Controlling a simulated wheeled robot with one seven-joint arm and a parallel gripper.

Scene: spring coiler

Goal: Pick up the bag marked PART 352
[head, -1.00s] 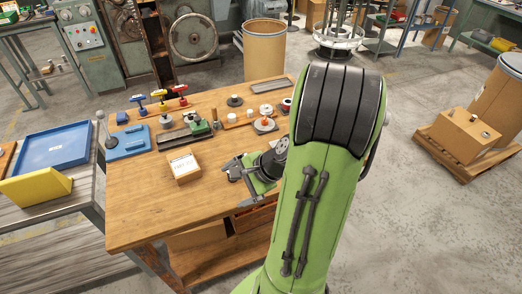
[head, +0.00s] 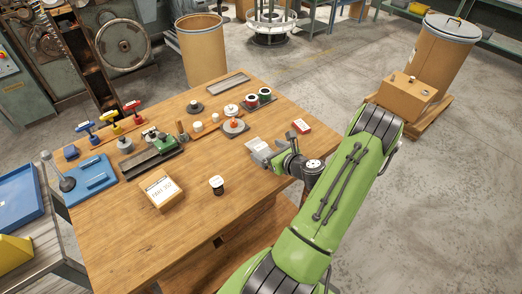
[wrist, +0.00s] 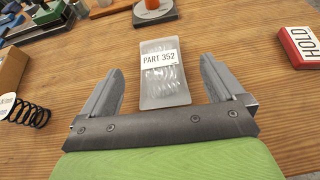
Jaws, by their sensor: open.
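The bag marked PART 352 (wrist: 162,88) is a clear pouch with a white label and metal springs inside. It lies flat on the wooden table. In the wrist view it lies between the two fingers of my gripper (wrist: 161,70), with a gap on each side. My gripper is open and holds nothing. In the head view my gripper (head: 272,154) is over the right part of the table. The bag shows there as a pale patch (head: 257,145) at the fingers, partly hidden by them.
A red HOLD block (wrist: 301,46) lies to the right of the bag. A round grey base with an orange part (head: 234,127) stands beyond it. A dark spring with a white tag (wrist: 32,113) and a cardboard box (head: 160,190) are to the left. The table's front is clear.

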